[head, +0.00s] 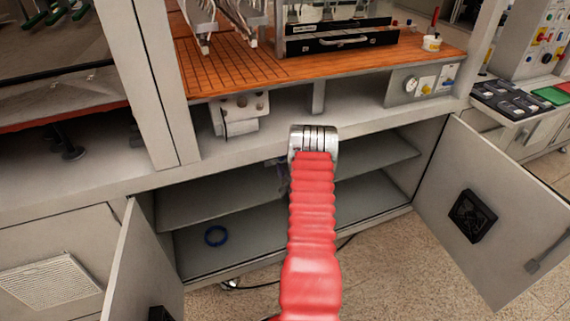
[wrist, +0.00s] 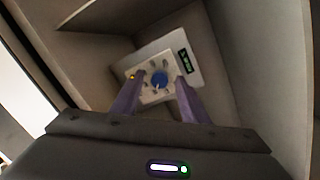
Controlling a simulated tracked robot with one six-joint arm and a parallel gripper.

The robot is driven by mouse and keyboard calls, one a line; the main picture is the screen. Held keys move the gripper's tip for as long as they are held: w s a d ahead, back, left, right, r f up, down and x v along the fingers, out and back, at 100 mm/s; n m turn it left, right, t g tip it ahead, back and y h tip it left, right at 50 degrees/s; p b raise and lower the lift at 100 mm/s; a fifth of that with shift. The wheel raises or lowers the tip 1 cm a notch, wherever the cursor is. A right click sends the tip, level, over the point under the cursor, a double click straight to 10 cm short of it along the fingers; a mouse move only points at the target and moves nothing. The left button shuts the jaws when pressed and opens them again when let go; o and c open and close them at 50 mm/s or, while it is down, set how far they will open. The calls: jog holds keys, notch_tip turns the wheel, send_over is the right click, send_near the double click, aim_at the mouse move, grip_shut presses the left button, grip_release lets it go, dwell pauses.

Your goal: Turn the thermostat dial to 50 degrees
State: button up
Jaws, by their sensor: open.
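The thermostat shows in the wrist view as a pale square plate (wrist: 196,76) on a wall in a corner of a grey recess. Its blue dial (wrist: 159,76) sits in the middle of a white face with marks around it. A small green display (wrist: 187,61) is beside it; its digits are too small to read. My gripper (wrist: 157,86) is open, its two purple fingers on either side of the dial in the picture. I cannot tell whether they touch it. In the head view my arm hides the thermostat and most of the gripper.
An open cabinet with a grey shelf (head: 375,158) surrounds my arm, its right door (head: 500,215) swung out. An orange worktop (head: 240,66) and a small gauge panel (head: 421,83) are above.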

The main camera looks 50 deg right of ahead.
jog(key=shift+c, duration=0.6)
jog(key=c, duration=0.9)
jog(key=shift+d, duration=0.15)
grip_shut()
jog(key=shift+a+m, duration=0.2)
jog(key=shift+m, duration=0.1)
